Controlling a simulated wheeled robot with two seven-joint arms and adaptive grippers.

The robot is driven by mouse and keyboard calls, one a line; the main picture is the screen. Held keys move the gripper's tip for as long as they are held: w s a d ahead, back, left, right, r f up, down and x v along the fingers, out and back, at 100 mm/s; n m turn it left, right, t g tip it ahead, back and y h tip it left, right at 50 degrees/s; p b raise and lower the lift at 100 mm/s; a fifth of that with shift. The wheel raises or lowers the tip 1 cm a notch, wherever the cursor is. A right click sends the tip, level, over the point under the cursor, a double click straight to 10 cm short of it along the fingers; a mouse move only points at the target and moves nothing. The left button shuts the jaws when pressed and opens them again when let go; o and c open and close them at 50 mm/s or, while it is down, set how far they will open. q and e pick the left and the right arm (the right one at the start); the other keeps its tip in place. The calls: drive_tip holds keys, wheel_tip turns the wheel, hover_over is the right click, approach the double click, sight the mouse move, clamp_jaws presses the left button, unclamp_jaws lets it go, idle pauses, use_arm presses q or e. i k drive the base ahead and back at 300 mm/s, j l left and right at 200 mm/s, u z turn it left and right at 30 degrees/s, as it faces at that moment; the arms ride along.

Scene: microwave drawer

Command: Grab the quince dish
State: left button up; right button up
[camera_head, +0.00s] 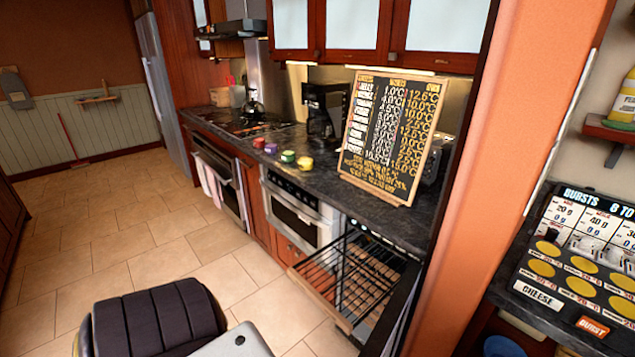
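Several small dishes stand in a loose row on the dark counter (340,195): a red one (259,143), a purple one (271,149), a green one (288,156) and a yellow one (305,163). Any labels on them are too small to read, so I cannot tell which is the quince dish. A tall chalkboard (390,135) with columns of temperatures stands on the counter right of the dishes. Neither of my grippers is in view.
A built-in steel oven (300,215) sits under the counter. To its right, a wire rack (350,275) juts over the floor. A coffee maker (322,110) stands behind the dishes. An orange wall (530,130) separates a labelled panel (585,260) at right. Tiled floor (130,230) is clear at left.

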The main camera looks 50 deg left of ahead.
sight(304, 164)
drive_tip(key=j+u, duration=0.15)
drive_tip(key=u, duration=1.4)
drive_tip(key=k+j, duration=0.05)
